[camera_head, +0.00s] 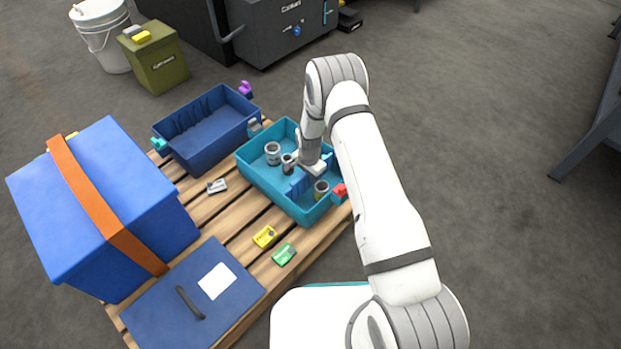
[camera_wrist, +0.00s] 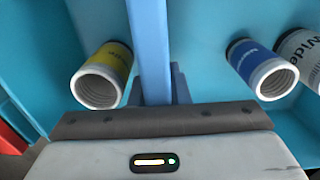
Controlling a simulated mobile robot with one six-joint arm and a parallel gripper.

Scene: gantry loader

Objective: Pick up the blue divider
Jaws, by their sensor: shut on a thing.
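The blue divider (camera_head: 298,186) is inside the teal bin (camera_head: 262,185) on the pallet. In the wrist view the divider (camera_wrist: 150,50) runs as a blue strip from the top edge down to my gripper (camera_wrist: 160,122). In the head view my gripper (camera_head: 310,167) reaches down into the bin at the divider. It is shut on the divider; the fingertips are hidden. I cannot tell whether the divider is clear of the bin floor.
A yellow-labelled jar (camera_wrist: 103,75) stands left of the divider; a blue-labelled jar (camera_wrist: 262,68) and a white jar (camera_wrist: 303,55) stand right. A red clip (camera_head: 340,190) sits on the bin rim. An empty navy bin (camera_head: 207,130) and a big blue box (camera_head: 100,210) stand nearby.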

